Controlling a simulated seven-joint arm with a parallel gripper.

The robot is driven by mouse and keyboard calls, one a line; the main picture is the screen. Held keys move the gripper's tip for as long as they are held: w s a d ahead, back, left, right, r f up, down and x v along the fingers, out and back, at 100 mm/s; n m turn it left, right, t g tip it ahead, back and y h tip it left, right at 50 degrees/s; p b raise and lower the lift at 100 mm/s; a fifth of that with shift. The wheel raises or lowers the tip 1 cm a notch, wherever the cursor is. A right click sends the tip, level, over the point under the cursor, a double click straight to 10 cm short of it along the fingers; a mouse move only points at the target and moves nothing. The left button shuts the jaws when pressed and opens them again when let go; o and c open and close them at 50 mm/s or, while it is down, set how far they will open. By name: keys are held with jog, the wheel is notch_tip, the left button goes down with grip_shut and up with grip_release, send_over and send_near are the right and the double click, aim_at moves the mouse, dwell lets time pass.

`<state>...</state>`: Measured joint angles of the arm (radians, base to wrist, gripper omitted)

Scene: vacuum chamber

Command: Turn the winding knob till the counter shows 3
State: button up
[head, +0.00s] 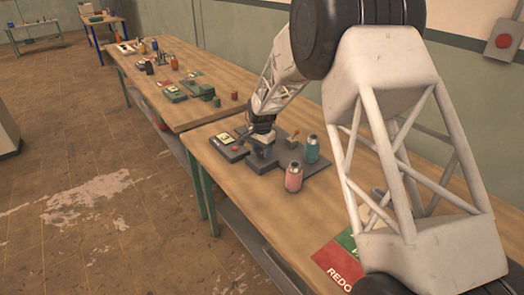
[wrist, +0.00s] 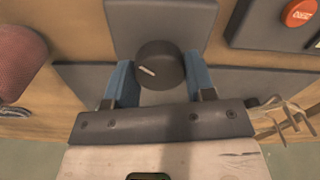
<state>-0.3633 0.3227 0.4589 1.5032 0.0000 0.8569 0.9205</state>
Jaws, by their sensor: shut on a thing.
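The dark round winding knob (wrist: 160,65) has a pale pointer mark and sits in front of a grey block (wrist: 160,20) in the wrist view. My gripper (wrist: 148,85) has its blue fingers on either side of the knob, shut on it. The mark on the knob points roughly left and slightly upward. In the head view my gripper (head: 263,135) reaches down onto the grey device on the near bench, and the knob cannot be made out there. I cannot make out a counter reading in either view.
A pink canister (head: 293,178) and a teal canister (head: 312,150) stand close to the right of the device. A dark box with a pale label (head: 228,141) lies to its left. An orange button (wrist: 300,12) shows at the wrist view's upper right.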

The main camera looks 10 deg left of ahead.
aim_at(262, 150)
jog(key=o, duration=0.9)
jog(key=shift+r, duration=0.1)
jog(key=shift+r, duration=3.85)
